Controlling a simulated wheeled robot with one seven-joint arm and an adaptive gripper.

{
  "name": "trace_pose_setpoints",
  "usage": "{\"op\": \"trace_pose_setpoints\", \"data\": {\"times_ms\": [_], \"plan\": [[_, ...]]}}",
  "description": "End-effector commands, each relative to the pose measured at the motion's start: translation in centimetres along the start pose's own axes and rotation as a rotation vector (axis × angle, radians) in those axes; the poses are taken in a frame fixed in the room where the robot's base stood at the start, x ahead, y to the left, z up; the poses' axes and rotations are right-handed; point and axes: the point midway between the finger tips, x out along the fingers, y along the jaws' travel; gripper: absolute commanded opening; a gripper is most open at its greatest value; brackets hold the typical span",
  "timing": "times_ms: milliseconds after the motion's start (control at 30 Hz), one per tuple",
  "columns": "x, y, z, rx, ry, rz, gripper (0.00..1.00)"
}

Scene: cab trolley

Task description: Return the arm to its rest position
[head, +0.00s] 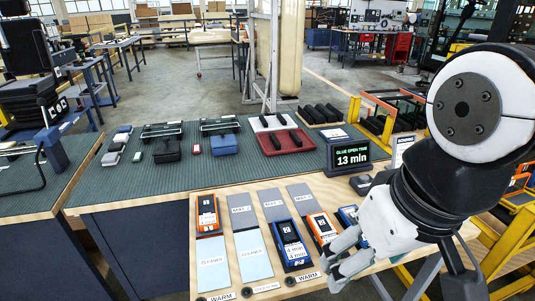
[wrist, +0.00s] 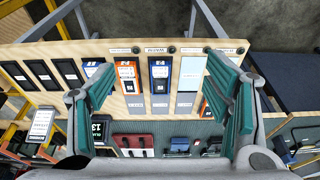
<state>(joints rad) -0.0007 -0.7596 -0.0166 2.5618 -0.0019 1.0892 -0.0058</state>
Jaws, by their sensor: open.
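My gripper (head: 346,258) hangs at the right of the head view, over the front edge of the wooden board beside a blue device. Its grey fingers are spread. In the wrist view my gripper (wrist: 158,62) shows two green-padded fingers wide apart, with nothing held between them. My white and black arm is bent at the right side of the head view. The board (head: 180,245) shows below the fingers. I cannot tell the exact gap between the fingers and the board.
An orange device (head: 208,214), a blue device (head: 290,246) and another orange device (head: 321,229) lie on the board with light blue cards (head: 253,256). A timer display (head: 350,157) reads 13 min. A yellow frame (head: 492,240) stands close to my arm. Floor is open behind the bench.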

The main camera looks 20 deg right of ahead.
Motion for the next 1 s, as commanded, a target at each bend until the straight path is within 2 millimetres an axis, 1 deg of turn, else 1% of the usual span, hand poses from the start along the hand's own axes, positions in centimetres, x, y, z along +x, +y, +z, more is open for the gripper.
{"op": "trace_pose_setpoints", "data": {"times_ms": [167, 267, 500, 600, 700, 1000], "plan": [[0.0, 0.0, 0.0, 0.0, 0.0, 0.0, 0.71], [-0.6, 0.0, -0.1, 0.0, 0.007, 0.001, 0.71], [-4.9, 0.0, -1.1, -0.006, 0.082, 0.009, 0.71], [-6.0, 0.0, -1.5, -0.007, 0.106, 0.012, 0.71], [-6.2, 0.0, -1.7, -0.008, 0.115, 0.013, 0.71], [-6.0, 0.0, -1.8, -0.008, 0.116, 0.013, 0.71]]}}
